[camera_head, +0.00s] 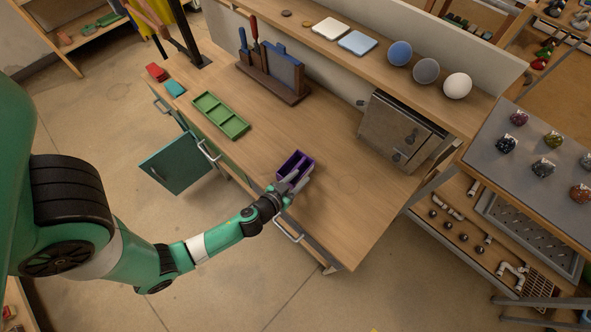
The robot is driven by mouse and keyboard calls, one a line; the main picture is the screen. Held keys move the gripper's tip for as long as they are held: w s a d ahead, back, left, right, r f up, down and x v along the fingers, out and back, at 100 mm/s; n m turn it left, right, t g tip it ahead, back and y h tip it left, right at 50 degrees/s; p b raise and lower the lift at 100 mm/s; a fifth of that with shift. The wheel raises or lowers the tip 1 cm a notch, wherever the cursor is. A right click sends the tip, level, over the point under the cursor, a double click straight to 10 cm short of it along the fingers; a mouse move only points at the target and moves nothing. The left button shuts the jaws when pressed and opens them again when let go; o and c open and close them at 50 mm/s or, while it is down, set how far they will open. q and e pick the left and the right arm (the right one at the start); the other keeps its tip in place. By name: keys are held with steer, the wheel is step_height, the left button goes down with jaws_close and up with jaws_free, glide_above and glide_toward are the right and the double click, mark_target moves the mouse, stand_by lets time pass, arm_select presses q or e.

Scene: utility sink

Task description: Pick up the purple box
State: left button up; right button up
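The purple box (294,160) is a small open-topped box with a divider, near the front edge of the wooden bench. My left gripper (292,182) reaches in from the lower left, and its grey fingers are at the box's near side, overlapping it in the picture. The fingers cover part of the near wall. I cannot tell whether they are closed on the wall or only beside it. The box appears to be at bench level. My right gripper is not in view.
A green compartment tray (220,114) lies left of the box on the bench (335,220). A tool rack (272,78) stands behind. A raised shelf holds spheres (457,86) and tiles. An open green cabinet door (178,163) hangs below the front edge. Bench right of the box is clear.

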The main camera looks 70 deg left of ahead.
mark_target(305, 173)
arm_select(q)
steer(key=x, duration=0.3)
steer(key=shift+w+a, duration=0.2)
steer(key=shift+w, duration=0.15)
jaws_close()
stand_by(1.0)
